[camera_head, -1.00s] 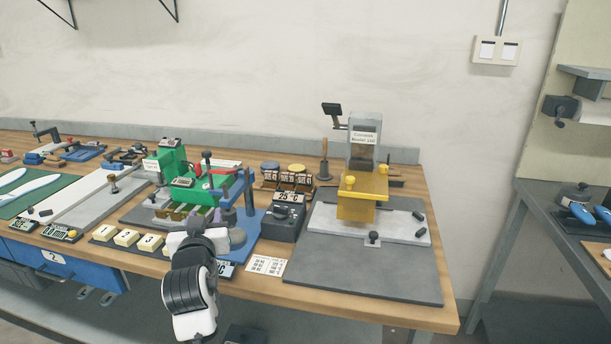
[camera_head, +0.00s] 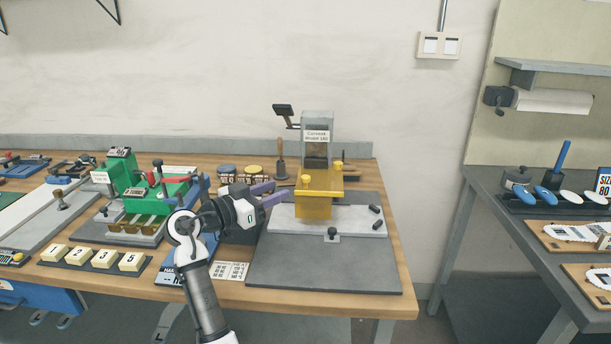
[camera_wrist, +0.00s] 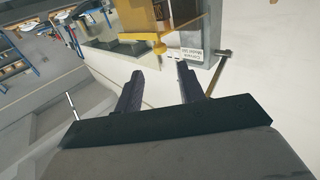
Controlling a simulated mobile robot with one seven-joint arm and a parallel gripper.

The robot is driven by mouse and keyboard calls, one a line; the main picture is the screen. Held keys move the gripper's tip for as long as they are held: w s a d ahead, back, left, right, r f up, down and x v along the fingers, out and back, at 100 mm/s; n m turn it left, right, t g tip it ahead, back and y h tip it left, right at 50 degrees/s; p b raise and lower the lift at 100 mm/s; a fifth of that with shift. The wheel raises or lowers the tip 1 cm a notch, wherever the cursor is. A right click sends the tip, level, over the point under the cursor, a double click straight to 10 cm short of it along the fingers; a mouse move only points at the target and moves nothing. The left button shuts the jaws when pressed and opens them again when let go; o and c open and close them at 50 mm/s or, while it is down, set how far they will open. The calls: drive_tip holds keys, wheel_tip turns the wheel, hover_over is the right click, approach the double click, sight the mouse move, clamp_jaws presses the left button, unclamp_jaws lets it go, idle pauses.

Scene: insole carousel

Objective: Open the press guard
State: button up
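The press (camera_head: 317,125) is a grey column with a white label, standing on a grey plate at the right of the bench. Its yellow guard (camera_head: 313,206) hangs down at the front, below a yellow shelf with two yellow knobs. My gripper (camera_head: 281,193) is just left of the guard, its two purple fingers apart and empty. In the wrist view the fingers (camera_wrist: 160,71) point toward the press, with a yellow knob (camera_wrist: 158,47) beyond the gap between them and the yellow guard (camera_wrist: 186,28) above. I see no contact.
A grey base mat (camera_head: 325,277) with a small black knob (camera_head: 332,233) lies in front of the press. A green machine (camera_head: 122,173) and numbered blocks (camera_head: 91,258) are to the left. A separate dark table (camera_head: 480,215) stands at the right.

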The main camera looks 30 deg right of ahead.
sight(302, 179)
drive_tip(key=d+p, duration=0.1)
drive_tip(key=d, duration=0.2)
drive_tip(key=w+d+p, duration=0.1)
drive_tip(key=d, duration=0.2)
drive_tip(key=w+d, duration=0.1)
drive_tip(key=d, duration=0.3)
drive_tip(key=shift+d+p, duration=0.1)
drive_tip(key=shift+p, duration=0.3)
clamp_jaws()
